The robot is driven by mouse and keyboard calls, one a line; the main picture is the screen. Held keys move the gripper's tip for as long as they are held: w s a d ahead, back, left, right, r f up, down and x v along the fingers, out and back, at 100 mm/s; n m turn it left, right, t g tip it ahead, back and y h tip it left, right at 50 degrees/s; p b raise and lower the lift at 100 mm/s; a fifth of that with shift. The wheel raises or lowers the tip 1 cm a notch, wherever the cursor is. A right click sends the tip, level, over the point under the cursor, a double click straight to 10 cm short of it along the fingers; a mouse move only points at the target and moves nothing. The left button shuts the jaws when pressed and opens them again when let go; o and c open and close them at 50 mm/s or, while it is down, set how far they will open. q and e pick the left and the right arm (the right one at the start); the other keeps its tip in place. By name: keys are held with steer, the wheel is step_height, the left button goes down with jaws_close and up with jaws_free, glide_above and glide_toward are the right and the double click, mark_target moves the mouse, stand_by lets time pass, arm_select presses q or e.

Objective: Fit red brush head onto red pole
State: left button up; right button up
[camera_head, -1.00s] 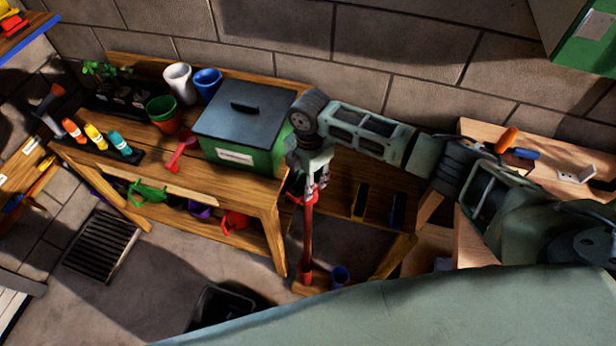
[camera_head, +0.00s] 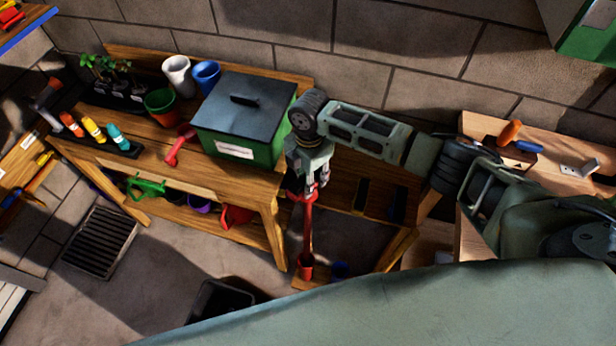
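My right gripper (camera_head: 312,184), on the arm from the right, points down beside the bench's right end. A red pole (camera_head: 308,228) hangs upright below it, with a wider red piece (camera_head: 307,265) at its lower end. The gripper's fingers are at the pole's top and seem closed on it. I cannot tell whether the lower red piece is the red brush head, or whether it is joined to the pole or only behind it. My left gripper is out of view.
A wooden bench (camera_head: 150,190) carries a green box with a dark lid (camera_head: 243,110), pots, bottles and a red scoop (camera_head: 178,147). A black bin (camera_head: 222,302) stands on the floor. A drain grate (camera_head: 100,243) lies left.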

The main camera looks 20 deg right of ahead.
steer(key=shift+s+f+b, duration=0.1)
steer(key=shift+f+b, duration=0.65)
steer(key=shift+f, duration=0.7)
steer(key=o, duration=1.3)
